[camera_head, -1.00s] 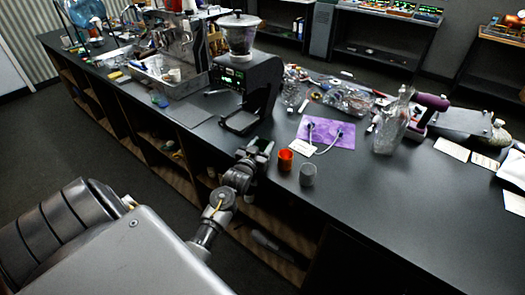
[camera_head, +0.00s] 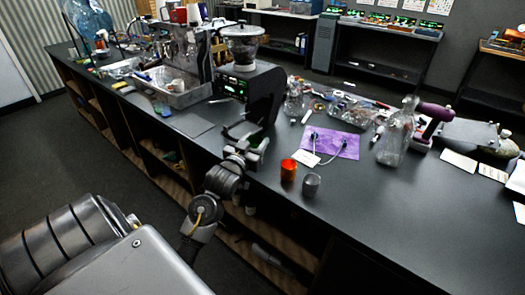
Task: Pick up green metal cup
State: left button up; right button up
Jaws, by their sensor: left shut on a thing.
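My left gripper (camera_head: 254,146) is at the front edge of the dark counter, left of the cups. It is shut on the green metal cup (camera_head: 263,146), which shows only as a small dark green patch, mostly hidden by the fingers. I cannot tell how far it is above the counter. An orange metal cup (camera_head: 288,170) and a grey metal cup (camera_head: 311,185) stand upright to the right of the gripper, apart from it. My right gripper is not in view.
A black grinder (camera_head: 249,88) stands just behind the gripper. A purple mat (camera_head: 336,143) with small tools lies behind the cups, and a clear glass bottle (camera_head: 394,140) stands to its right. The right front of the counter (camera_head: 410,225) is bare.

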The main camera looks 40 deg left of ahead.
pick_arm(q)
jog(key=s+d+r, duration=0.1)
jog(key=s+r, duration=0.2)
jog(key=s, duration=0.4)
jog(key=shift+s+d+b, duration=0.2)
jog(key=shift+s+b, duration=0.2)
jog(key=shift+b, duration=0.05)
